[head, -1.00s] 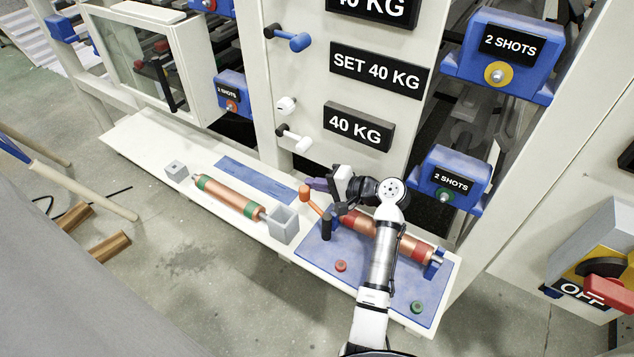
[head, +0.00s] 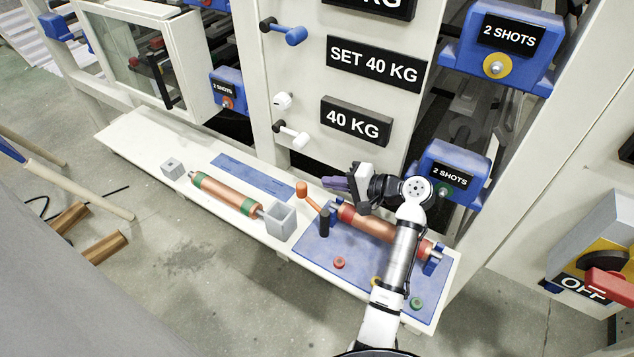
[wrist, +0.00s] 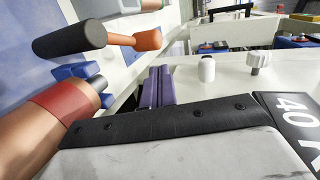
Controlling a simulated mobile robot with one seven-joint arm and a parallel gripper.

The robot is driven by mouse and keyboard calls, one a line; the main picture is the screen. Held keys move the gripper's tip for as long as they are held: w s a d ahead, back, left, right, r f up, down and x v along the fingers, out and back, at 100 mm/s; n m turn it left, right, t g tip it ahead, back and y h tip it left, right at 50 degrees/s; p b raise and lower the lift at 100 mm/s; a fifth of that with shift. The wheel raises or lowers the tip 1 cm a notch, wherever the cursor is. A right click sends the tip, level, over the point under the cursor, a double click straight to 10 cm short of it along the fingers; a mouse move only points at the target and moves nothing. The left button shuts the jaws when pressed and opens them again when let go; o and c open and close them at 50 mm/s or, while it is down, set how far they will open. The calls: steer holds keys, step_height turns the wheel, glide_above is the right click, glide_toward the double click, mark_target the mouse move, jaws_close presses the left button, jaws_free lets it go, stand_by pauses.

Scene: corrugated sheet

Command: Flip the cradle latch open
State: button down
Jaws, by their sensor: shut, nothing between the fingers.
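A lever with an orange knob and arm (head: 302,189) and a black cylindrical grip (head: 324,221) stands at the left of the blue base plate (head: 313,248); it looks like the cradle latch, though I cannot be sure. In the wrist view the lever's orange end (wrist: 148,40) is at the upper left. A copper roller with red bands (head: 368,222) lies in blue cradle supports, partly hidden by my arm. My gripper (head: 334,183) has purple fingers, shut and empty, above and right of the orange knob, apart from it. The fingers also show in the wrist view (wrist: 158,86).
A second copper roller with green bands (head: 226,194) lies left on the white shelf, beside a grey box (head: 281,222). Red (head: 339,263) and green (head: 417,303) buttons sit on the blue plate. The white panel with knobs and a 40 KG sign (head: 356,121) rises behind.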

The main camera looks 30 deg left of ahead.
steer(key=b+v, duration=0.1)
steer(key=v, duration=0.7)
steer(key=shift+s, duration=0.1)
